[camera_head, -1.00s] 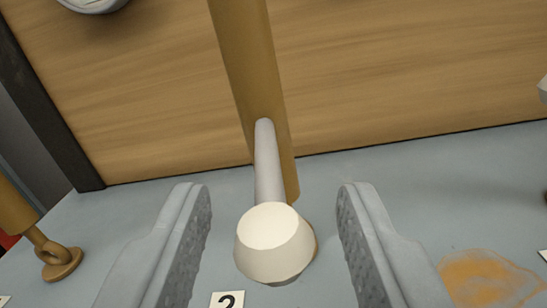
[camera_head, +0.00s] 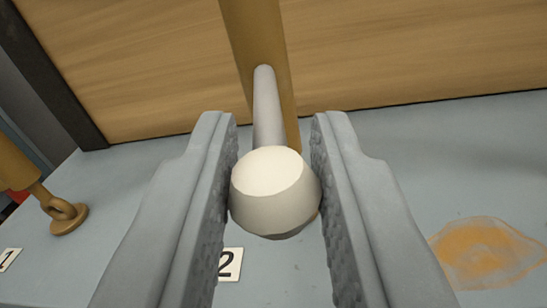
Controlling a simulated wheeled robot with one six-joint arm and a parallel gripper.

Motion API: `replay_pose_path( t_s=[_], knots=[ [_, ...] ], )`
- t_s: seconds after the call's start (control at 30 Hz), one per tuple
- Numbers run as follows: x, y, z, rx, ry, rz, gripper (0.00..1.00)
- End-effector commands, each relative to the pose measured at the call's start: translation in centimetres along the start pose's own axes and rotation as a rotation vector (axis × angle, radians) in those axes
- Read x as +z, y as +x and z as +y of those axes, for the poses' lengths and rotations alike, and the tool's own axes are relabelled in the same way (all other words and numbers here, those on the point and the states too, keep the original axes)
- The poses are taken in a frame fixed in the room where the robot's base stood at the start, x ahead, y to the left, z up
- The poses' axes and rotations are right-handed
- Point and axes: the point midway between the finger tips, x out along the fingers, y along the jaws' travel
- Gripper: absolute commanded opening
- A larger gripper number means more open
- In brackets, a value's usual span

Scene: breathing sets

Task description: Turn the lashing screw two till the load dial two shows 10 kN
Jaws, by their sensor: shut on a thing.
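The lashing screw two shows as a brass-coloured body (camera_head: 252,40) rising to the top edge, with a grey handle bar (camera_head: 266,105) sticking out toward me. A cream knob (camera_head: 274,190) caps the end of the bar. My gripper (camera_head: 274,160) is shut on the knob, one grey ridged finger on each side of it. The label "2" (camera_head: 229,264) lies on the floor just below the knob, partly covered by the left finger. The lower end of the screw is hidden behind the knob and fingers. The load dial two is not in view.
A wooden crate wall (camera_head: 400,50) with a dark edge post (camera_head: 50,75) stands behind. Another brass screw end with an eye fitting (camera_head: 66,214) is at the left, near label "1" (camera_head: 8,259). An orange stain (camera_head: 485,250) marks the grey floor at the right.

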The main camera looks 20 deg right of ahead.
Motion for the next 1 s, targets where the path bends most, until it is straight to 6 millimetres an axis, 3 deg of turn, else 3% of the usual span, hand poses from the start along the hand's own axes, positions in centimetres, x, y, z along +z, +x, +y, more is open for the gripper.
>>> replay_pose_path(
  t_s=[0.33, 0.73, 0.77, 0.83, 1.0],
  knots=[
    [-0.3, 0.2, 1.4, -0.117, 0.0, -0.023, 0.0],
    [-0.3, 0.2, 1.5, -0.134, 0.001, -0.026, 0.0],
    [-0.3, 0.2, 1.5, -0.133, 0.001, -0.026, 0.27],
    [-0.3, 0.2, 1.5, -0.133, 0.001, -0.026, 0.41],
    [-0.3, 0.2, 1.4, -0.133, 0.001, -0.027, 0.42]
  ],
)
